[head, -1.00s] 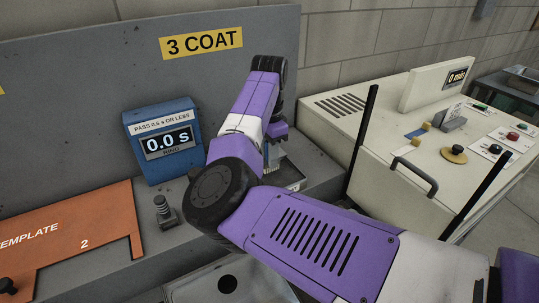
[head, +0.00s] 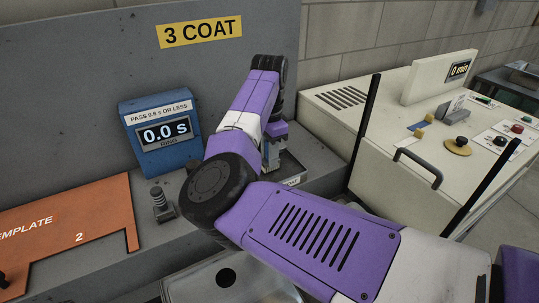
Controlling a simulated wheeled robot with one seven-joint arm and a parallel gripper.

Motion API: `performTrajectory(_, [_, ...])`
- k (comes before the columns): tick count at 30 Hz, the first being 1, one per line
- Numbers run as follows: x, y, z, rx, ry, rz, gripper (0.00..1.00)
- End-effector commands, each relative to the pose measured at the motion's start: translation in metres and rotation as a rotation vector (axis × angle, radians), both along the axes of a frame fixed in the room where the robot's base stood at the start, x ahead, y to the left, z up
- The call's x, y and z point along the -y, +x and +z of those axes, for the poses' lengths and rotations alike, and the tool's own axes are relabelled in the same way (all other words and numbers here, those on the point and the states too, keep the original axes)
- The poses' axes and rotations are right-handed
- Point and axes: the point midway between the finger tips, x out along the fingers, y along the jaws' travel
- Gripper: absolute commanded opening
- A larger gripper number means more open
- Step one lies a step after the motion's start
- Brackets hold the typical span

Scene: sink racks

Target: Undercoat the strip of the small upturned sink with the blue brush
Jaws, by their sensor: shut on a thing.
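My gripper (head: 271,157) points down at the back of the bench, over a small grey tray (head: 293,178). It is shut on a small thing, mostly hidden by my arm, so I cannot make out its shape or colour. An upturned metal sink (head: 200,285) with a dark round hole lies at the bottom edge of the view. It is cut off by the frame and partly covered by my arm. I cannot see its strip. I cannot identify the blue brush.
A blue timer (head: 163,135) reading 0.0 s stands left of my arm. An orange template (head: 85,215) and a ribbed grey peg (head: 161,204) are at the left. A cream machine (head: 375,150) with dark posts and a handle stands at the right.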

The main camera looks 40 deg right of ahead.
Motion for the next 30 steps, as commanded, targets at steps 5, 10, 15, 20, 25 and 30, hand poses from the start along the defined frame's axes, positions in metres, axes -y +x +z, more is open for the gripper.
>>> performTrajectory(5, [0.0001,0.0,-0.0009,0.0,0.0,0.0,0.0])
performTrajectory(10, [0.0002,-0.0002,-0.0028,0.0,-0.001,0.0,0.0])
performTrajectory(15, [0.0003,-0.0002,-0.0047,0.0,-0.001,0.0,0.0])
performTrajectory(20, [0.0003,-0.0002,-0.0064,0.0,-0.001,0.0,0.0])
performTrajectory(25, [0.0003,-0.0001,-0.0082,0.0,-0.001,0.0,0.0])
performTrajectory(30, [0.0002,0.0,-0.01,0.0,0.0,0.0,0.0])
